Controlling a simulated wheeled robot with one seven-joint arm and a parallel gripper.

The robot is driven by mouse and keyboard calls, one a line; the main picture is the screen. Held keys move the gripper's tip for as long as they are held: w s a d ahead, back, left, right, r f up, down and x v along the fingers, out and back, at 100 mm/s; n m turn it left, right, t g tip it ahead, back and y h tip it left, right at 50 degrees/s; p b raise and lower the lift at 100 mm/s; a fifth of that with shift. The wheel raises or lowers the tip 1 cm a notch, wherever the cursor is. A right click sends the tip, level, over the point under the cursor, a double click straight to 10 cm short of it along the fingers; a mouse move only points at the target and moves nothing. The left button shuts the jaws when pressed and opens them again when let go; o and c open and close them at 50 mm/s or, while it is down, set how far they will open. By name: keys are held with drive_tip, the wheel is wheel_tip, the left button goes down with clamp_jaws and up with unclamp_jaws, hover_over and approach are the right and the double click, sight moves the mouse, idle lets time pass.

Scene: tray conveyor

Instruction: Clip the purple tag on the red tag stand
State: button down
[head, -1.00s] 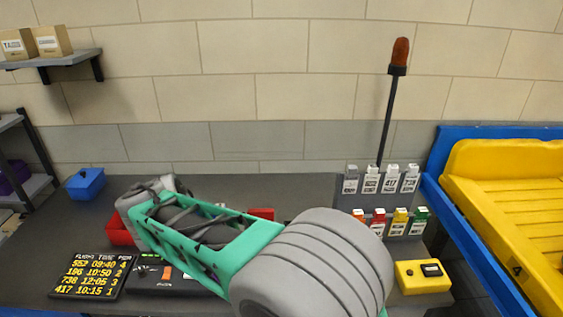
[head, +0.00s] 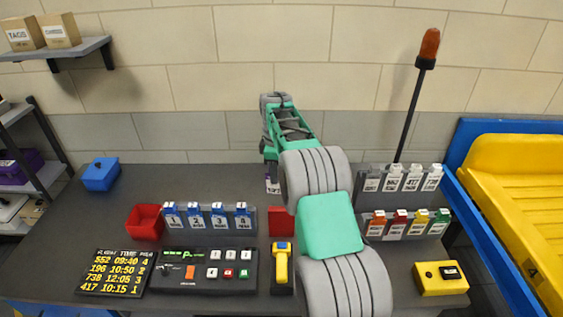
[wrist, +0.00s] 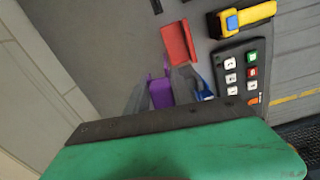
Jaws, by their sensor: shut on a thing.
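My gripper (wrist: 160,82) is shut on the purple tag (wrist: 161,95), which shows between its two fingers in the wrist view. In the head view the tag (head: 273,187) peeks out below the gripper, with a pale printed face, and is mostly hidden by the arm. The red tag stand (head: 282,221) is a small red block on the dark table, nearer to me than the gripper. In the wrist view the red stand (wrist: 180,43) lies just beyond the fingertips, apart from the tag.
A rack of blue numbered tags (head: 208,223) stands left of the red stand. A yellow scanner (head: 283,266) and a button panel (head: 203,273) lie in front. A red bin (head: 145,222) is further left. Tag racks (head: 403,179) and a yellow box (head: 440,278) are at right.

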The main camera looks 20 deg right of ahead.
drive_tip(key=w+d+n, duration=0.1)
drive_tip(key=d+n, duration=0.1)
drive_tip(key=d, duration=0.1)
drive_tip(key=b, duration=0.2)
approach(282, 210)
drive_tip(key=shift+w+f, duration=0.1)
drive_tip(key=shift+f+b, duration=0.35)
drive_tip(key=shift+b, duration=0.1)
drive_tip(key=shift+f+b, duration=2.5)
drive_tip(key=shift+f, duration=1.8)
drive_tip(key=c, duration=1)
unclamp_jaws()
drive_tip(key=shift+c, duration=0.2)
